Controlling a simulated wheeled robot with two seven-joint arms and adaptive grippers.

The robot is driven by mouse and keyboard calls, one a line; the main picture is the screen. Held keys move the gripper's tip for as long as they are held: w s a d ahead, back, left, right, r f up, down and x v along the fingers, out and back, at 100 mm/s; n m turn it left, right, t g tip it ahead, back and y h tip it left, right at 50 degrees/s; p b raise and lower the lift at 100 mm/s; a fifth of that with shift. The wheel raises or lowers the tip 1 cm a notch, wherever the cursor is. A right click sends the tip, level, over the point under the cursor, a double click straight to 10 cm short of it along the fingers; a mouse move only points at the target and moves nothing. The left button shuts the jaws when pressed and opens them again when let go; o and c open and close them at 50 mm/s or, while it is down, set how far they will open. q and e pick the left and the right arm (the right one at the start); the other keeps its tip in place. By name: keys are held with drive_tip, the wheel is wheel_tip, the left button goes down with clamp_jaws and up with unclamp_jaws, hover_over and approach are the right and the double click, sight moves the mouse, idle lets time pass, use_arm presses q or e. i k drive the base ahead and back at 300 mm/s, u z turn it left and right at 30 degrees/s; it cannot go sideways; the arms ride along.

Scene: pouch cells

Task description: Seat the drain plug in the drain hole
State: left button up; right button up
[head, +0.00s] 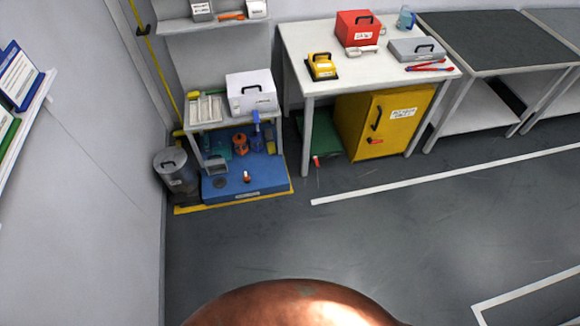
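A blue spill tray (218,191) lies on the floor at left centre, under and in front of a small grey table. A small orange-red and white piece (247,177) stands on its top; it may be the drain plug, but it is too small to tell. Another small red piece (316,161) shows low beside the larger bench's left leg; I cannot tell what it is. I cannot make out a drain hole. Neither of my grippers is in view.
A grey lidded bin (177,172) stands left of the tray. The small table (208,126) carries a white box (251,92). A yellow cabinet (383,125) stands under the larger bench (299,55). The grey floor (400,230) in front is clear.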

sight(268, 175)
drive_tip(key=z, duration=0.4)
drive_tip(key=i, duration=1.65)
drive_tip(key=u, duration=1.25)
drive_tip(key=i, duration=0.55)
drive_tip(key=u, duration=0.55)
